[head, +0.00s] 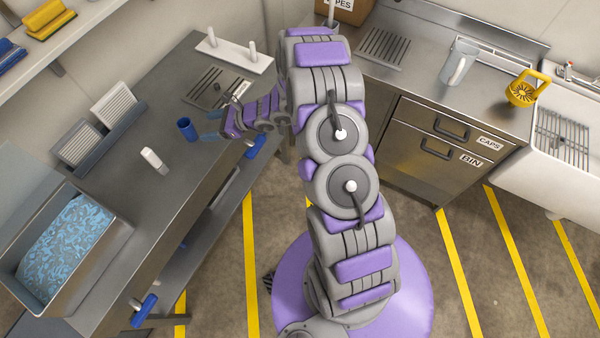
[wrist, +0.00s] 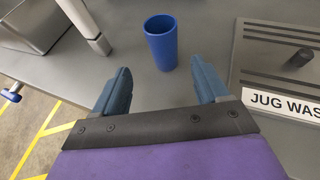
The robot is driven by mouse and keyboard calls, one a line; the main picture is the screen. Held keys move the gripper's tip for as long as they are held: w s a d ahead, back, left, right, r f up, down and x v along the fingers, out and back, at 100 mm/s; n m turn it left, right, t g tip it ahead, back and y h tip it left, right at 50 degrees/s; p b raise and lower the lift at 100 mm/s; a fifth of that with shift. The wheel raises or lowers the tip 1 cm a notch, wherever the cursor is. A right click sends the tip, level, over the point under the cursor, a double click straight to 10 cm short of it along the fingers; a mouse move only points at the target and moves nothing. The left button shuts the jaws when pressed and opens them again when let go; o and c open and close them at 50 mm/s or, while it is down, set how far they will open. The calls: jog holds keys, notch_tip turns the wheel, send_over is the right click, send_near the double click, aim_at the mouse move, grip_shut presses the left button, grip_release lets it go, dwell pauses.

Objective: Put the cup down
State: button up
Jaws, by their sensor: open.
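A blue cup (head: 187,129) stands upright on the steel bench at the left in the head view. In the wrist view the blue cup (wrist: 161,42) stands on the grey bench top, just beyond the fingertips and between their lines. My gripper (wrist: 161,84) is open, with a blue finger on each side and nothing between them. In the head view my gripper (head: 212,127) reaches over the bench from the right, close beside the cup. The fingers appear apart from the cup.
A white-topped block (head: 154,160) stands left of the cup. A steel bin of blue pieces (head: 120,230) sits at the bench's near end. A drain plate (wrist: 280,75) labelled "JUG WAS..." lies right of the cup. A white peg rack (head: 235,57) stands behind.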

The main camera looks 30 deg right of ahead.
jog(key=s+a+r+n+g+y, duration=0.1)
jog(key=s+a+r+n+g, duration=0.3)
jog(key=r, duration=0.3)
jog(key=s+a+r+n+g, duration=0.1)
jog(key=s+a+r+n, duration=0.25)
jog(key=s+r, duration=0.3)
jog(key=s+r+n+g+h, duration=0.1)
jog(key=s+r+n+g, duration=0.1)
jog(key=s+r+n, duration=0.3)
jog(key=s+r+n+g+h, duration=0.1)
jog(key=s+r+n+g, duration=0.1)
jog(key=s, duration=0.5)
jog(key=s+d+r+n+h, duration=0.2)
jog(key=s+d+n+h, duration=0.3)
jog(key=s+d, duration=0.4)
jog(key=s+d+r+n+h, duration=0.3)
jog(key=s+d, duration=0.6)
jog(key=s, duration=0.4)
jog(key=n+h, duration=0.1)
jog(key=h, duration=0.1)
jog(key=shift+d+n+h, duration=0.3)
jog(key=shift+d+n, duration=0.05)
